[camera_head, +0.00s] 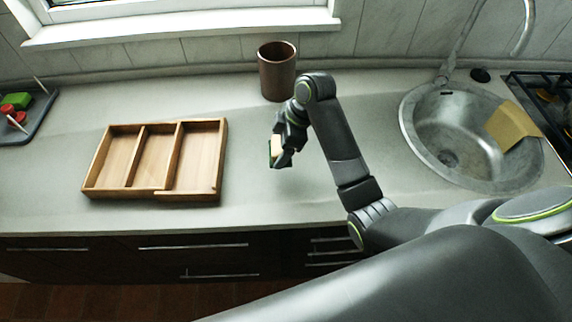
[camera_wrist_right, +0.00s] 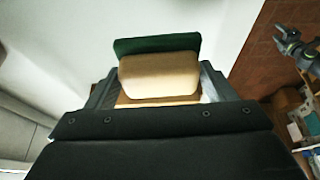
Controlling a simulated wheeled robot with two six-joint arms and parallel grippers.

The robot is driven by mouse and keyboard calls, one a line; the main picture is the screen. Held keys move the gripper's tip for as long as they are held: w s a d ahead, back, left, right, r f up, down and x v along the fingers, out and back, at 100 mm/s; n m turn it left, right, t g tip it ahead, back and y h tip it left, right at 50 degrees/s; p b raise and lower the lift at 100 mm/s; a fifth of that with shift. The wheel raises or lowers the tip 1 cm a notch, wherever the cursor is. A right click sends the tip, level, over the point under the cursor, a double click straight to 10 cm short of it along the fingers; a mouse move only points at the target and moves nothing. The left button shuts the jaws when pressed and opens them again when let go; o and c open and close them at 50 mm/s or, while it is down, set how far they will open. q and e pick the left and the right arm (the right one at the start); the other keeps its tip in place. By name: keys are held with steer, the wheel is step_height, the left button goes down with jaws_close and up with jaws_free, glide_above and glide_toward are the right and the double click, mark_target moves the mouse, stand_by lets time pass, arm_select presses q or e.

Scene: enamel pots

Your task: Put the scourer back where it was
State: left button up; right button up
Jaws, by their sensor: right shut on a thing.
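The scourer (camera_wrist_right: 158,72), a beige sponge block with a dark green pad, is held between the fingers of my right gripper (camera_head: 284,157). The scourer also shows in the head view (camera_head: 276,147), partly hidden by the fingers. My right gripper is over the grey counter, to the right of the wooden tray and in front of the brown pot; whether the scourer touches the counter is hard to tell. My left gripper (camera_wrist_right: 286,38) shows small at the upper right of the right wrist view; its jaws are too small to read.
A wooden tray (camera_head: 160,193) with three empty compartments lies on the counter (camera_head: 250,205). A brown pot (camera_head: 277,72) stands at the back. A round sink (camera_head: 440,150) with a tan piece (camera_head: 511,125) leaning in it is right. A dark tray (camera_head: 38,120) holds red and green items at left.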

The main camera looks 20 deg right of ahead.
step_height(320, 180, down, 5)
steer(key=shift+r+p, duration=0.1)
steer(key=shift+p, duration=0.25)
arm_select(q)
steer(key=shift+s+d+r, duration=0.1)
steer(key=shift+s+r, duration=0.3)
steer(key=shift+r, duration=0.25)
arm_select(e)
steer(key=shift+f, duration=1.7)
steer(key=o, duration=0.9)
steer(key=shift+f, duration=0.1)
arm_select(q)
steer(key=shift+w, duration=0.15)
